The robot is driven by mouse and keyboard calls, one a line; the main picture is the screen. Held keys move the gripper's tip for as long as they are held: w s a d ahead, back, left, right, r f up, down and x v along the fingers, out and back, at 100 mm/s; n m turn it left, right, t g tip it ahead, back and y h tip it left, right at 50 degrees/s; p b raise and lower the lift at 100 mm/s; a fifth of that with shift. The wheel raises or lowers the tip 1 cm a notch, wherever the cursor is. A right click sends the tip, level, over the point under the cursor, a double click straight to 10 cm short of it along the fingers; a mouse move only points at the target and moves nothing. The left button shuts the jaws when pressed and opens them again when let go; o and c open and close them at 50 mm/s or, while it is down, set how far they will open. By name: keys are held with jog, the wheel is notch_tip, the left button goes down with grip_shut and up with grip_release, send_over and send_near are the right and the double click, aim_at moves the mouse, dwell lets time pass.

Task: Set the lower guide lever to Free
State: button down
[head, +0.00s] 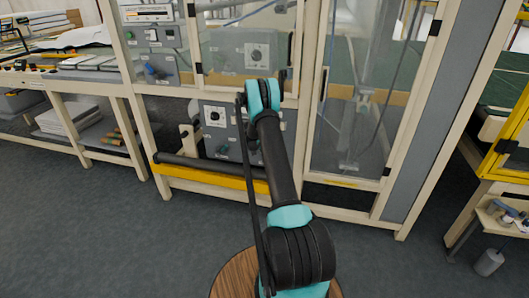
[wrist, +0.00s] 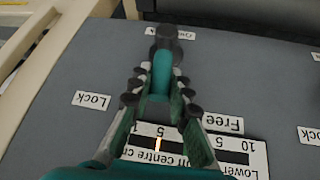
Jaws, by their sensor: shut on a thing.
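The lower guide lever (wrist: 161,72) is a teal bar running from a round dark hub in the wrist view. My gripper (wrist: 158,88) is shut on this bar, one finger on each side. The Lock label (wrist: 91,100) lies to the left and the Free label (wrist: 222,122) to the right. The bar lies between the two labels, at neither one. In the head view the lower grey panel (head: 214,117) is partly hidden behind my arm, and my gripper cannot be made out there.
A scale strip (wrist: 232,157) with an orange mark lies below the fingers in the wrist view. A dark roller over a yellow bar (head: 190,177) crosses the machine's front. Glazed doors (head: 365,100) stand to the right. The grey floor (head: 110,235) in front is clear.

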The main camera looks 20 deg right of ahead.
dwell(0.3)
jog(key=c, duration=1.4)
grip_release()
jog(key=shift+a+r, duration=0.1)
jog(key=v, duration=1.1)
jog(key=shift+s+a+r, duration=0.1)
jog(key=shift+a+r, duration=0.05)
jog(key=shift+r, duration=0.2)
jog(key=shift+c, duration=0.3)
